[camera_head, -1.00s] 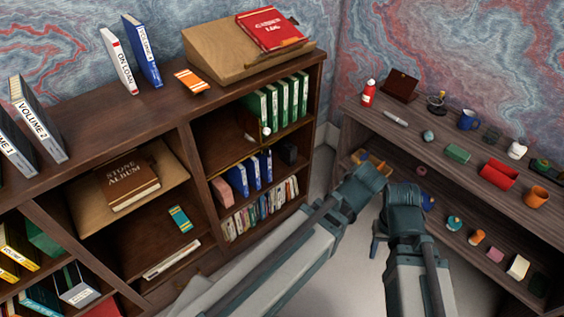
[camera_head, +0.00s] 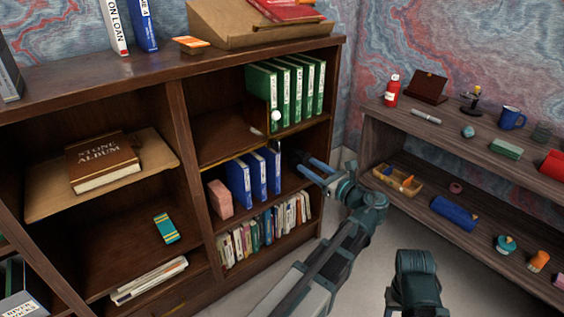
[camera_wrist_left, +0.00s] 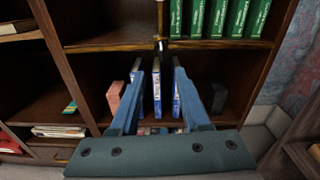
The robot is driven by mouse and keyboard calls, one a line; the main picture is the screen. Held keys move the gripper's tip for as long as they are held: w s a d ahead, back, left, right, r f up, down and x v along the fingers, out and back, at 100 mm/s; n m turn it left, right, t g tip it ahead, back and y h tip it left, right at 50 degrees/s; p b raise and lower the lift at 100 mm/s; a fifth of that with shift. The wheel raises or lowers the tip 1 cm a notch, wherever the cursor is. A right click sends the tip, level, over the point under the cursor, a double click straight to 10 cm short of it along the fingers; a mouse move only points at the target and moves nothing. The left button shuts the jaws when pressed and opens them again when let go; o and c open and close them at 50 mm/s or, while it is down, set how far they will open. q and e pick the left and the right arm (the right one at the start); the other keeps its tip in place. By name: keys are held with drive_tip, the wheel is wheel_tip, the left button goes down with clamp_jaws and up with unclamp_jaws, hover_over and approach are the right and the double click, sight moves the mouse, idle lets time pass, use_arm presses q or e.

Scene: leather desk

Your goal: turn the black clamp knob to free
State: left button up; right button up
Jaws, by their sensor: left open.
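In the left wrist view, a small black piece that looks like the clamp knob (camera_wrist_left: 161,46) is at the front edge of the shelf under the green binders. It lies ahead of and between my left fingers, apart from them. In the head view the knob is too small to make out surely; a white ball (camera_head: 276,116) stands out above that shelf edge. My left gripper (camera_head: 303,170) is open and empty, in front of the bookcase by the blue binders; its spread fingers (camera_wrist_left: 159,76) also show in the left wrist view. My right gripper is out of view.
Green binders (camera_head: 300,92) stand on the upper shelf. A grey-brown side shelf (camera_head: 455,149) with small items is at the right. Floor shows between them.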

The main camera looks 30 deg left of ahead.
sight(279, 145)
use_arm(q)
drive_tip(key=shift+w+a, duration=0.1)
drive_tip(key=x, duration=1.3)
drive_tip(key=shift+w+a+r, duration=0.1)
drive_tip(key=shift+w+a, duration=0.15)
clamp_jaws()
